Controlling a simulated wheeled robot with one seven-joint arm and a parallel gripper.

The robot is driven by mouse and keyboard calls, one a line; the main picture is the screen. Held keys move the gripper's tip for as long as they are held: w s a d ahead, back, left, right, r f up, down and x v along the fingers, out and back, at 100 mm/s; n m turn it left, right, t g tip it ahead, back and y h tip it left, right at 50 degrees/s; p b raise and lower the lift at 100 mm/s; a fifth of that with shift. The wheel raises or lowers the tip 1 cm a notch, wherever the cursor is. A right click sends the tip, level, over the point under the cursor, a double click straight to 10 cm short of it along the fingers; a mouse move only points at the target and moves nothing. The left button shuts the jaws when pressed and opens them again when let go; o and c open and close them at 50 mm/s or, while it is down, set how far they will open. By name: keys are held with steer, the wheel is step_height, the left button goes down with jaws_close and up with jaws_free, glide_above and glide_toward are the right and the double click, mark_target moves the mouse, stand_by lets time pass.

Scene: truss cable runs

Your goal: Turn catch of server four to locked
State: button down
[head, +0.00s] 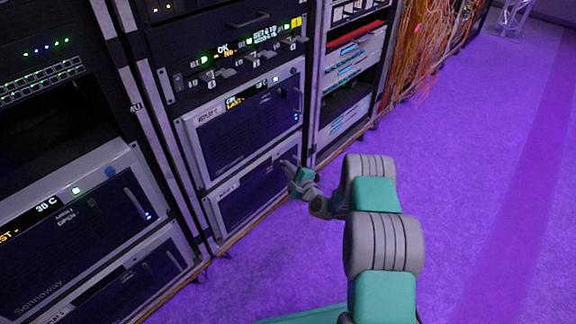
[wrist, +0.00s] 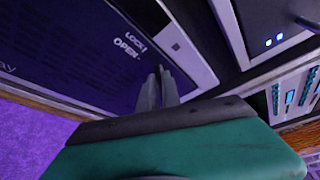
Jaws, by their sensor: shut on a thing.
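A dark-fronted server (head: 248,194) with a pale frame sits at the bottom of the middle rack; I take it to be server four, though its number is too small to read. My gripper (head: 287,165) is at its right side. In the wrist view, the two grey fingers of my gripper (wrist: 160,73) are close together against the dark front panel (wrist: 75,50), beside the printed words LOCK and OPEN. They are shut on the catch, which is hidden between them. Its exact angle cannot be told.
Another server (head: 245,125) sits directly above, with a lit display and a handle. A left rack (head: 75,215) stands close by. Orange cables (head: 430,45) hang at the far right rack. The purple floor (head: 480,150) on the right is clear.

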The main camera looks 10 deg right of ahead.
steer(key=m+g+y, duration=0.1)
steer(key=m, duration=0.2)
steer(key=m+g+y, duration=0.1)
steer(key=m, duration=0.1)
steer(key=m+g+y+b, duration=0.1)
steer(key=m+g, duration=0.1)
steer(key=m, duration=0.1)
steer(key=shift+w+d+r+m+y, duration=0.2)
steer(key=shift+w+d+m+y, duration=0.05)
steer(key=shift+d+m+y, duration=0.05)
stand_by(0.6)
steer(key=c, duration=1.6)
jaws_free()
steer(key=shift+o, duration=0.2)
steer(key=shift+d+r, duration=0.1)
steer(key=shift+r, duration=0.05)
